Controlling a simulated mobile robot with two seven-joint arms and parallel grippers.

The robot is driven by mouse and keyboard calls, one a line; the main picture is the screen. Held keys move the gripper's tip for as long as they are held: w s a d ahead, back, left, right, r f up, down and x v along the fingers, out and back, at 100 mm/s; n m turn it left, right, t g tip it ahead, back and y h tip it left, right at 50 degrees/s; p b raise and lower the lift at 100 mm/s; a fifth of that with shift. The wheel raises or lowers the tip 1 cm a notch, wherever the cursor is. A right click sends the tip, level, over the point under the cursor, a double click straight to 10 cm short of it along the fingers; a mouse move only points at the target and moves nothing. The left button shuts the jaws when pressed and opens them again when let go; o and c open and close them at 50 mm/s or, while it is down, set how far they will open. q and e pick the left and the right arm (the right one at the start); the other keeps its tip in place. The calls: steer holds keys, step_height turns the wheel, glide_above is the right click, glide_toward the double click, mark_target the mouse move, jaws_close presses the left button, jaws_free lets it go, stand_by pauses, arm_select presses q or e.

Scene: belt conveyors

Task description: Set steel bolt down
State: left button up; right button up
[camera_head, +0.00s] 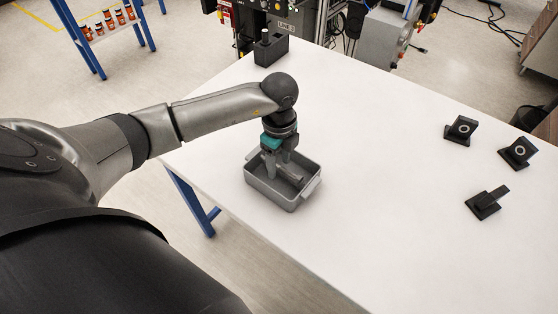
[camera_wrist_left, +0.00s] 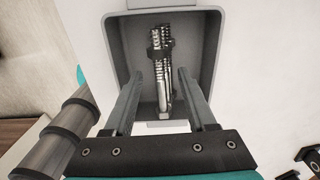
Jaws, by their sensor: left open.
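A grey tray (camera_head: 272,193) with raised walls and a handle stands on the white table. In the left wrist view, what look like two steel bolts (camera_wrist_left: 163,85) lie close side by side on the floor of the tray (camera_wrist_left: 213,50). Their threaded ends are toward the top of that view. My left gripper (camera_head: 284,172) points down into the tray. In the wrist view the fingers of my left gripper (camera_wrist_left: 158,74) are apart, one on each side of the bolts, with clear gaps and nothing held. In the head view the fingers mostly hide the bolts.
A dark block holder (camera_head: 270,50) with an upright peg stands at the table's far left edge. Several small black fixtures (camera_head: 461,130) sit on the right of the white table (camera_head: 370,180). The middle of the table is clear. Machinery (camera_head: 285,20) stands behind.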

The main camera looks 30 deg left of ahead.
mark_target(280, 165)
arm_select(q)
steer(key=shift+r, duration=0.1)
steer(key=shift+r, duration=0.35)
step_height(280, 165, up, 12)
steer(key=p, duration=0.1)
steer(key=shift+d+r, duration=0.1)
